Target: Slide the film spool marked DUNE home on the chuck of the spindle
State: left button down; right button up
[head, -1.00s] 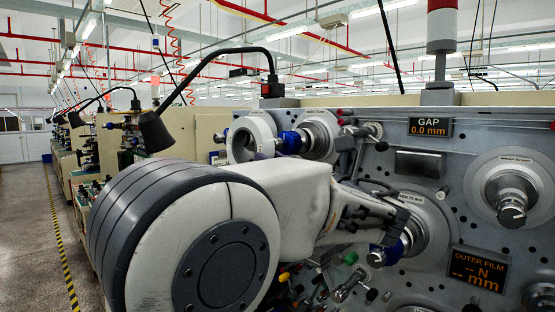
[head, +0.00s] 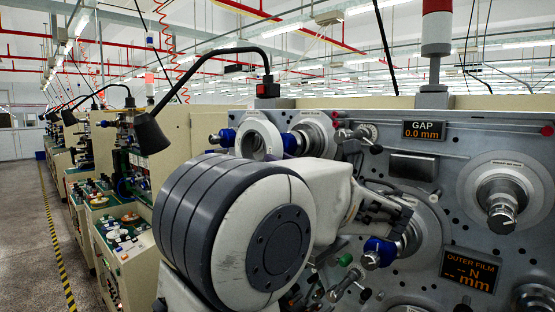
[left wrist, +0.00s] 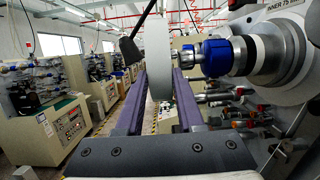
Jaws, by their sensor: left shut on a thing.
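The white ring-shaped film spool (head: 266,132) shows in the head view, just left of the upper spindle's chuck (head: 312,133) and its blue knob (head: 290,143). My left gripper (left wrist: 157,95) is shut on the spool (left wrist: 157,55), its purple fingers on either side of it in the left wrist view. There the spool is nearly edge-on, left of the knob (left wrist: 216,57) and the dark chuck (left wrist: 245,55). It is not over the chuck; a small gap to the knob's tip seems to show. No DUNE mark is readable. My left arm hides most of the gripper in the head view.
A lower spindle with a blue knob (head: 380,250) and another spindle at the right (head: 502,200) stand out from the grey panel. A black lamp (head: 152,132) hangs left of the spool. Small coloured-knob fittings (left wrist: 245,115) lie below the chuck. The aisle is at the left.

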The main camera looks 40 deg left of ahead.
pick_arm(q)
jog(key=shift+w+d+p, duration=0.3)
jog(key=shift+w+p, duration=0.35)
jog(key=shift+w, duration=1.3)
jog(key=shift+w+d+p, duration=0.25)
jog(key=shift+w+p, duration=0.45)
jog(key=shift+w, duration=1.3)
jog(key=shift+w+d+p, duration=0.3)
jog(key=shift+w+p, duration=0.35)
jog(key=shift+w, duration=1.3)
jog(key=shift+c, duration=2.2)
grip_release()
jog(key=shift+f, duration=0.1)
